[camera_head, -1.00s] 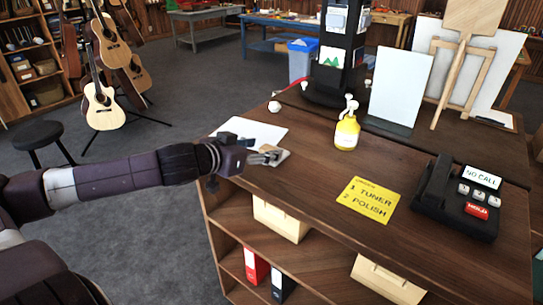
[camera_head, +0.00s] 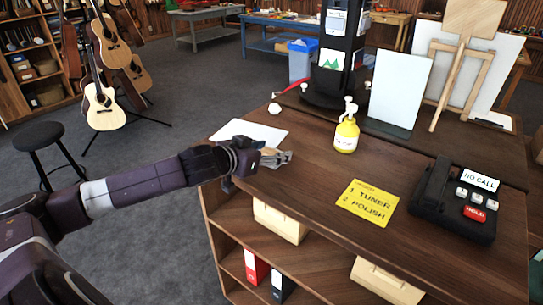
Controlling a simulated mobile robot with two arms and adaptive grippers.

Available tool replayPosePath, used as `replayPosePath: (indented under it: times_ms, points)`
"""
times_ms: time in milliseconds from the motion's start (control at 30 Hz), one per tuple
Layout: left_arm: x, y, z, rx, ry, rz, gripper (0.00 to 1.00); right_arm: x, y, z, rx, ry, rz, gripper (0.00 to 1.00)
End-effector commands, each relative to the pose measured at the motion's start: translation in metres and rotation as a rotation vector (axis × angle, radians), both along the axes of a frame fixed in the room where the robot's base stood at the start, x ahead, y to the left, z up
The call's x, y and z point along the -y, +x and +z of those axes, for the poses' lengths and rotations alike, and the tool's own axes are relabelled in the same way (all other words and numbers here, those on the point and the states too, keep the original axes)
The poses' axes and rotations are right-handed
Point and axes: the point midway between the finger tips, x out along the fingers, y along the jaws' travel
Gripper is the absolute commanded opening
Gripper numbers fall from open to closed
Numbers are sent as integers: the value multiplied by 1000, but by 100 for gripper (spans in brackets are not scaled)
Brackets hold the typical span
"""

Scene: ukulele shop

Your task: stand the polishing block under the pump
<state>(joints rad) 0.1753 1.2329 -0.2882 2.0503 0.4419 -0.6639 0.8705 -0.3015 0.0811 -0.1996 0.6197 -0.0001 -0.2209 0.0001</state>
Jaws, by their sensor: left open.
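The pump is a yellow bottle (camera_head: 346,137) with a white pump head, standing upright on the dark wooden counter. My left gripper (camera_head: 283,158) is open at the counter's left edge, to the left of the bottle and apart from it. A small tan-grey piece, which looks like the polishing block, is at the fingers and mostly hidden by them; I cannot tell whether they touch it. My right gripper is out of view.
A white sheet (camera_head: 249,132) lies behind my left gripper. A yellow note (camera_head: 367,203) reading "1 tuner 2 polish" lies front of the bottle. A black phone (camera_head: 457,203) is at right. A white panel (camera_head: 398,88) stands behind the bottle. The counter (camera_head: 312,183) between gripper and note is clear.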

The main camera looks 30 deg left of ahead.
Motion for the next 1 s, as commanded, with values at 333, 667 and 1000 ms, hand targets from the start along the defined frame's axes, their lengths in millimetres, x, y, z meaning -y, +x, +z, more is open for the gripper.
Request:
replayPosePath:
  times_ms: [333, 667, 1000]
  points:
    - [0, 0, 0, 0, 0, 0, 31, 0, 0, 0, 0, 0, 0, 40]
    - [0, 0, 0, 1, 0, 0, 7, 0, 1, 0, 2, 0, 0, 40]
    - [0, 0, 19, 5, 0, 0, 7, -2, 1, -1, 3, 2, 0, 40]
